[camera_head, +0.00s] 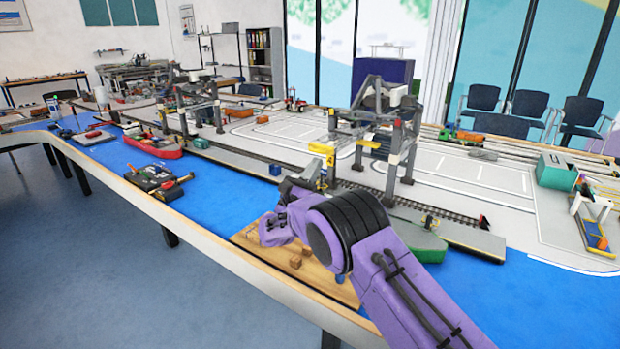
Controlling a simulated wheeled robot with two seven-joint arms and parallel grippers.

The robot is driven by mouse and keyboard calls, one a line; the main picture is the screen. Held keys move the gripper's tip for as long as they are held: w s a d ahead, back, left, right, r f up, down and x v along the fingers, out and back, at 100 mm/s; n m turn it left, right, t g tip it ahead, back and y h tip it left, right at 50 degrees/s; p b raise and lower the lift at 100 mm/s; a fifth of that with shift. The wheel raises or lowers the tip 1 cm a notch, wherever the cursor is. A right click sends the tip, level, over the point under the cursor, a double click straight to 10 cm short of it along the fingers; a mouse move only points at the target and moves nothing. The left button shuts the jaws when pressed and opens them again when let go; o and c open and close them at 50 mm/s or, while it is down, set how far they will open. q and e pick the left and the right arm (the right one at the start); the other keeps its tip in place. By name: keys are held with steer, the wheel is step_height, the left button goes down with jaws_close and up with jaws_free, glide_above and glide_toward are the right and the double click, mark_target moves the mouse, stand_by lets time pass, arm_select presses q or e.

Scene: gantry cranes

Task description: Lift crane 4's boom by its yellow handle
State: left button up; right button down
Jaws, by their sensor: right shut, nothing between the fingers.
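A grey gantry crane (410,130) stands on the rail track right of centre. I cannot read a number on it, so I cannot tell that it is crane 4. A yellow part (322,150) shows at the end of its boom, on the water side; this may be the handle. My right gripper (292,190) is shut and empty, below and left of the yellow part. My wrist hides part of the gripper, and I cannot tell whether it touches the crane. My left gripper is not in view.
Another gantry crane (200,100) stands farther left along the quay. A red boat (155,145) and a dark vessel (158,182) lie on the blue water surface. A green hull (428,245) is beside my right arm. Small brown blocks (296,261) lie on a wooden board (315,277).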

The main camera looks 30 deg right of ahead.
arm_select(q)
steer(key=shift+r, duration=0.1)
arm_select(e)
steer(key=shift+d+r, duration=0.1)
steer(key=shift+r, duration=0.15)
steer(key=shift+w, duration=0.1)
